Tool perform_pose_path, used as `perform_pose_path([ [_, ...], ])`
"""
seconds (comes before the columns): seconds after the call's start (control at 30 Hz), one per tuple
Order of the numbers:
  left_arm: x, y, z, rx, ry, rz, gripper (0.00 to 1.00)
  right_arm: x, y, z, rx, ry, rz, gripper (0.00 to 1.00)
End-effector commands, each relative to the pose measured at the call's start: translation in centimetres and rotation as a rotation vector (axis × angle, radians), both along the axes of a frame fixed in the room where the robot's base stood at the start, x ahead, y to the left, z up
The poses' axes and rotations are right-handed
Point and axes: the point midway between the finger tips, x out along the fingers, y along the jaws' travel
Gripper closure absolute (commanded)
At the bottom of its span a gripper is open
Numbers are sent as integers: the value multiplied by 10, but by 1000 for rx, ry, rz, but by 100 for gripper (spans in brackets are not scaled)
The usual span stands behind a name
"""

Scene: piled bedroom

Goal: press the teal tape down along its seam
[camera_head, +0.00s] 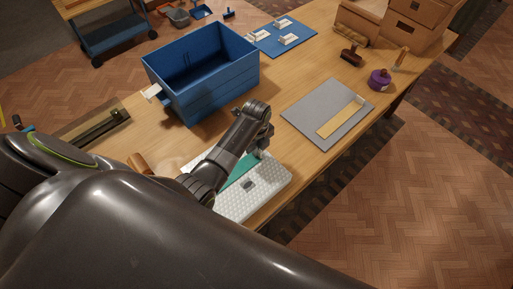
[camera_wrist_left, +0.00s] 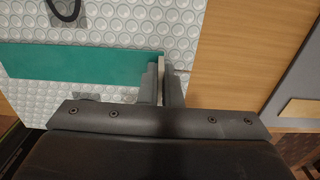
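The teal tape (camera_head: 238,174) lies as a flat strip across a white, bumpy padded sheet (camera_head: 262,188) on the table. In the left wrist view the teal tape (camera_wrist_left: 75,65) runs from the left edge to my fingers. A thin seam line in the sheet (camera_wrist_left: 130,20) continues to the right of the tape's end. My left gripper (camera_head: 261,147) is over the tape's far end. In the left wrist view its fingers (camera_wrist_left: 161,82) are close together, with only a narrow light sliver between them. Whether they touch the tape is unclear. My arm hides part of the tape. My right gripper is not seen.
A blue bin (camera_head: 215,85) stands behind the sheet. A grey board (camera_head: 310,108) with a tan strip lies to the right. A purple roll (camera_head: 380,79), a dark-handled tool (camera_head: 351,56) and cardboard boxes (camera_head: 408,22) are farther right. Bare wood separates the sheet and board.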

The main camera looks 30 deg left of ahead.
Motion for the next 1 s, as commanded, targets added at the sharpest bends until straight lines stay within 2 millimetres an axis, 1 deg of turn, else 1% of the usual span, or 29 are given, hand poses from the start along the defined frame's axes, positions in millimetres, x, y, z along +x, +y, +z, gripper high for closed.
perform_pose_path([
  [0.47,0,0,-2,0,0,0,100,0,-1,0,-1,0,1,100],
  [0.6,0,0,-2,0,0,0,81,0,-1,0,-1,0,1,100],
  [0.7,0,0,-2,0,0,0,70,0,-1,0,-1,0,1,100],
  [1.0,0,0,0,0,0,0,70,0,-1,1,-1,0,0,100],
])
